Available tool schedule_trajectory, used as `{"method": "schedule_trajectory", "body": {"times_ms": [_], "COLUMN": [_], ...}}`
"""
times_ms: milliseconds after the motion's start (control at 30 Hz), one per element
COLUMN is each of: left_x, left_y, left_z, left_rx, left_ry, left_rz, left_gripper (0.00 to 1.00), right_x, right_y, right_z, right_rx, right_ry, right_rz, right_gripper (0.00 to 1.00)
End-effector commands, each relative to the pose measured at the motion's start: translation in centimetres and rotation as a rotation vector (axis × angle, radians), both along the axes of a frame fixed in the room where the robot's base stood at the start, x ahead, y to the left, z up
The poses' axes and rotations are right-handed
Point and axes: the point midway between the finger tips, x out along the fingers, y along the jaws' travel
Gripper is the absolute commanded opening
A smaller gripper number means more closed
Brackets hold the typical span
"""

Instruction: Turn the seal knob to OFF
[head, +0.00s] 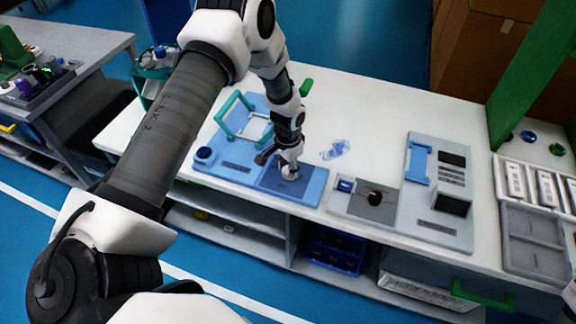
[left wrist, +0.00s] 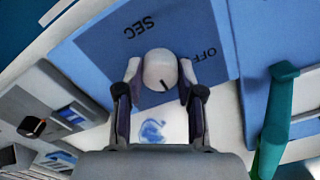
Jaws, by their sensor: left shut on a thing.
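The seal knob (left wrist: 160,66) is pale and round, on a dark blue panel (left wrist: 92,45) in the left wrist view. A short black line shows on its lower part, slanting slightly right. The upside-down label SEC (left wrist: 139,27) lies above left of the knob, and OFF (left wrist: 205,52) to its right. My left gripper (left wrist: 159,78) is shut on the knob, one finger on each side. In the head view, my left gripper (head: 288,172) reaches down to the panel (head: 305,188), hiding most of the knob. My right gripper is out of view.
A teal handle frame (head: 232,105) stands left of the gripper on the blue station. A grey plate with a black knob (head: 375,198) and a blue-handled unit (head: 419,162) stand right. A clear bluish item (head: 336,149) lies between.

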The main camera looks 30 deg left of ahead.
Motion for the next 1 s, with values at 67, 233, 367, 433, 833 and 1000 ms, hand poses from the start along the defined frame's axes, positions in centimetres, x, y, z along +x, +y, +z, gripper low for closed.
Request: {"method": "schedule_trajectory", "body": {"times_ms": [67,233,367,433,833,1000], "left_x": [-0.5,-0.5,-0.5,-0.5,-0.5,-0.5], "left_y": [-0.1,-0.1,-0.1,-0.1,-0.1,-0.1], "left_z": [-0.2,-0.2,-0.2,-0.2,-0.1,-0.1], "left_rx": [-0.001,0.000,0.001,0.001,0.003,0.004], "left_ry": [0.015,0.013,0.013,0.013,0.012,0.012], "left_rz": [0.071,0.233,0.356,0.422,0.803,0.960], "left_gripper": [0.03,0.03,0.03,0.03,0.03,0.03], "right_x": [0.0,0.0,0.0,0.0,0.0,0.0], "right_y": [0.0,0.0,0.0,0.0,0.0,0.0], "right_z": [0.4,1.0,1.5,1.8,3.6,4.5], "right_rx": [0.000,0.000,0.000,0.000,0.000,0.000], "right_ry": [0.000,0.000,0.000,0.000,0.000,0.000], "right_rz": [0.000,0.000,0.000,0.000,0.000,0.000], "right_gripper": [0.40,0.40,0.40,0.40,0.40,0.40]}}
